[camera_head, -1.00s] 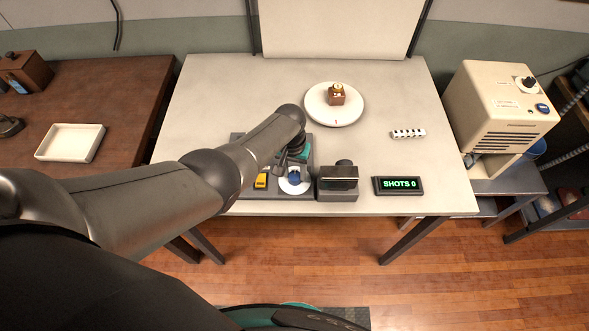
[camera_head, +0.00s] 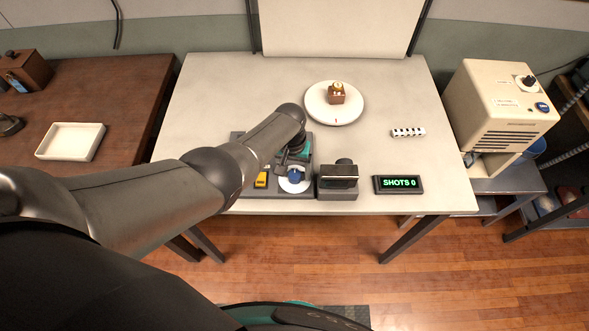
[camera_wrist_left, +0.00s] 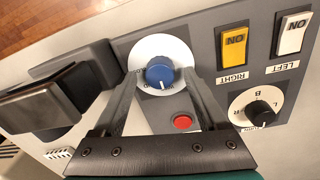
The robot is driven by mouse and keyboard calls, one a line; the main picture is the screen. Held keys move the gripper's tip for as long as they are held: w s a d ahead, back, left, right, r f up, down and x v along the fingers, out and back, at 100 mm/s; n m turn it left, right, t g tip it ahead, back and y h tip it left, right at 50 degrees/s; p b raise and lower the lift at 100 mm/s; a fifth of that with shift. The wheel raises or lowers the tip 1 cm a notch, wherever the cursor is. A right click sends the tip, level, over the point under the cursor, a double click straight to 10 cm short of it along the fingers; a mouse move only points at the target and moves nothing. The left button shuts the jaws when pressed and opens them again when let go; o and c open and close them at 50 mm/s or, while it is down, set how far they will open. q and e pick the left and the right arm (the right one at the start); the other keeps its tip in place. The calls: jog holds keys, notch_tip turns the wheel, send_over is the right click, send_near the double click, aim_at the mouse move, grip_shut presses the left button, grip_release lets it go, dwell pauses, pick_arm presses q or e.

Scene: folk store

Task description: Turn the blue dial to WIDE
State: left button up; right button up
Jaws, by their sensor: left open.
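The blue dial (camera_head: 294,176) sits on a white disc on the grey control panel (camera_head: 222,206), near the front of the white table. In the left wrist view the dial (camera_wrist_left: 159,72) shows a white pointer line and partly covered lettering around it. My left gripper (camera_wrist_left: 160,82) is open, with one finger on each side of the dial. I cannot tell whether the fingers touch it. In the head view my left gripper (camera_head: 293,167) is over the panel, partly hidden by my arm. My right gripper is not in view.
A red button (camera_wrist_left: 182,122), a black dial (camera_wrist_left: 262,112), a yellow switch (camera_wrist_left: 233,46) and a white switch (camera_wrist_left: 292,33) are close by. A camera-like block (camera_head: 338,182) stands right of the dial. A SHOTS 0 display (camera_head: 398,184) and a round plate (camera_head: 318,112) are on the table.

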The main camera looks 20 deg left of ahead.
aim_at(293, 174)
pick_arm(q)
jog(key=shift+r+p, duration=0.45)
jog(key=shift+r, duration=0.1)
jog(key=r+p, duration=0.1)
jog(key=r, duration=0.3)
jog(key=shift+a+p, duration=0.2)
jog(key=shift+p, duration=0.2)
jog(key=shift+r, duration=0.85)
notch_tip(293, 174, up, 8)
jog(key=shift+a+r, duration=0.2)
